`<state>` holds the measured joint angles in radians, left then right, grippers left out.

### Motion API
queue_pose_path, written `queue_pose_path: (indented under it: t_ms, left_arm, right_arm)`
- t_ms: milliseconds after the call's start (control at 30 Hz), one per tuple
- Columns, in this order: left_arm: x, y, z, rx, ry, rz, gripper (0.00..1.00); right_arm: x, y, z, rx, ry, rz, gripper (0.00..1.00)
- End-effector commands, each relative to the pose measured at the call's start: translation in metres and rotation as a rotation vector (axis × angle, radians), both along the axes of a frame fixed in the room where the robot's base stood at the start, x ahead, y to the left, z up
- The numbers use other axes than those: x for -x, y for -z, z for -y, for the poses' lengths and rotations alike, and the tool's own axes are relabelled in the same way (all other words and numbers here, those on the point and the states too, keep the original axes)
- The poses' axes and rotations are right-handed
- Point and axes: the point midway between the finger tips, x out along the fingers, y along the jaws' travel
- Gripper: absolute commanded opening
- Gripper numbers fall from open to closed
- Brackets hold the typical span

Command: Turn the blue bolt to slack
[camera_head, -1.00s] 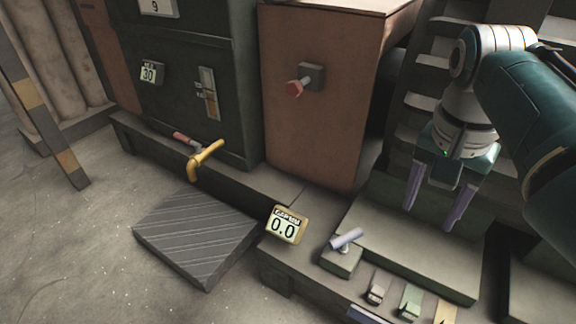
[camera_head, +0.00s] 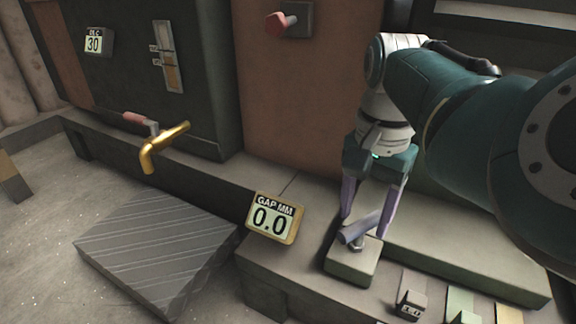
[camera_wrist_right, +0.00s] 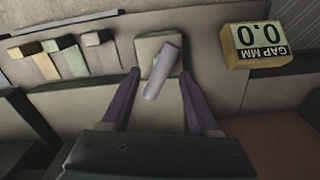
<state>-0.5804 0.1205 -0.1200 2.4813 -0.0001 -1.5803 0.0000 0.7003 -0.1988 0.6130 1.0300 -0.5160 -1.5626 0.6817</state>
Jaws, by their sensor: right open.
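The blue bolt (camera_head: 356,230) is a pale lavender-blue bar on top of a small grey-green block (camera_head: 352,266), lying at a slant. My right gripper (camera_head: 367,222) is over the block with its two purple fingers open, pointing down, one on each side of the bolt. In the right wrist view the bolt (camera_wrist_right: 163,70) lies between the spread fingers (camera_wrist_right: 158,78), and I cannot tell whether either touches it. A yellow-framed display (camera_head: 272,218) left of the block reads "GAP MM 0.0". My left gripper is not in view.
Small blocks with coloured strips (camera_head: 411,303) sit in front of the bolt's block. A yellow tap-like handle (camera_head: 163,147), a dark ridged plate (camera_head: 155,245) and a red knob (camera_head: 276,23) are to the left. A low pale slab (camera_head: 450,255) lies behind on the right.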

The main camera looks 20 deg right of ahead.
Motion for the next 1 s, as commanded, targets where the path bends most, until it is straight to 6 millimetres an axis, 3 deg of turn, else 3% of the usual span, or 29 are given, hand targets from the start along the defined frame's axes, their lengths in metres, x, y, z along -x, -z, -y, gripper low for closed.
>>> queue_pose_path:
  t_ms: [33,200,567,1000]
  left_arm:
    - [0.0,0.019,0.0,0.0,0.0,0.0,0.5]
    - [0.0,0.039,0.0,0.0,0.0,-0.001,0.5]
    - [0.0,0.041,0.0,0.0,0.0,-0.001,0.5]
    - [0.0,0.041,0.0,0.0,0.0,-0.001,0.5]
  right_arm:
    - [0.0,0.02,0.0,0.0,0.001,0.0,0.61]
    - [0.0,0.042,0.0,0.0,0.0,-0.001,0.61]
    - [0.0,0.045,0.0,0.0,0.0,0.0,0.61]
    - [0.0,0.045,0.0,0.0,0.0,0.0,0.12]
